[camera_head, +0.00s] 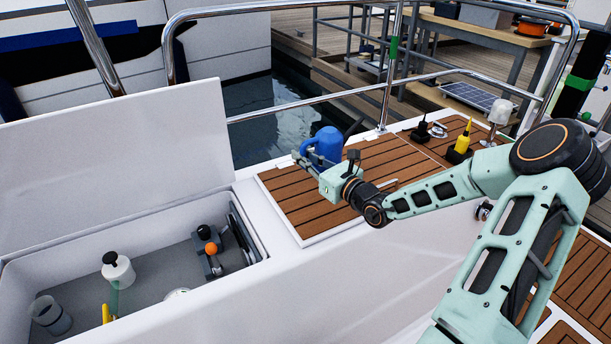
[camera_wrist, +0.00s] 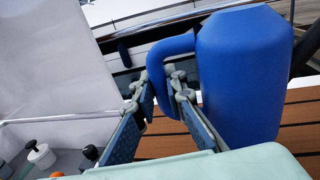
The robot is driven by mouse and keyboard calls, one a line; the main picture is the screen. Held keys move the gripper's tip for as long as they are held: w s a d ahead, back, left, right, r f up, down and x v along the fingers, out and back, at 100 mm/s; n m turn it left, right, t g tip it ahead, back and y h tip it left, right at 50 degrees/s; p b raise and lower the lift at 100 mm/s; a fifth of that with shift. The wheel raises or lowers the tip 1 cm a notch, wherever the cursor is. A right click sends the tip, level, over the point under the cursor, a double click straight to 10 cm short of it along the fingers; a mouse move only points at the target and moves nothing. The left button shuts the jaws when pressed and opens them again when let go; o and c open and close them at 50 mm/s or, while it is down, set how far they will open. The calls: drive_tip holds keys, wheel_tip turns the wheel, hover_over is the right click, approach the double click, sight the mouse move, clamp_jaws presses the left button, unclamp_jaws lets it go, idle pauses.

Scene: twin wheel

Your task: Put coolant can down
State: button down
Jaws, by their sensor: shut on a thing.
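The coolant can is a blue jug (camera_head: 326,143) with a loop handle on its left side. It is upright over the far left part of the teak panel. My gripper (camera_head: 308,158) is at the can's near left side. In the wrist view the can (camera_wrist: 243,75) fills the right half, and my gripper's fingers (camera_wrist: 160,92) are closed around its handle. The can's base is partly hidden by my gripper in the head view, so I cannot tell whether it touches the teak.
An open white locker (camera_head: 150,225) at left holds a white bottle (camera_head: 118,271), a clear cup (camera_head: 49,315) and an orange-knobbed lever (camera_head: 211,250). A yellow bottle (camera_head: 464,140) stands at the teak panel's (camera_head: 300,203) far right. A steel rail (camera_head: 300,101) runs behind. The near teak is bare.

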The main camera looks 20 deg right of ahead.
drive_tip(key=shift+w+d+f+b, duration=0.2)
drive_tip(key=shift+w+f+b, duration=0.15)
drive_tip(key=shift+f, duration=0.55)
drive_tip(key=shift+w+d+f+b, duration=0.15)
drive_tip(key=shift+w+f+b, duration=0.15)
drive_tip(key=shift+f, duration=0.6)
drive_tip(key=shift+w+d+f+b, duration=0.2)
drive_tip(key=shift+w+f+b, duration=0.15)
drive_tip(key=shift+f, duration=0.55)
drive_tip(key=shift+f, duration=0.1)
drive_tip(key=c, duration=2)
unclamp_jaws()
drive_tip(key=shift+s+f, duration=0.1)
drive_tip(key=shift+o, duration=0.2)
drive_tip(key=shift+s+d+r, duration=0.1)
drive_tip(key=shift+s+r, duration=0.1)
drive_tip(key=p+v, duration=0.3)
drive_tip(key=v, duration=0.8)
drive_tip(key=shift+s+f, duration=0.1)
drive_tip(key=shift+s, duration=0.15)
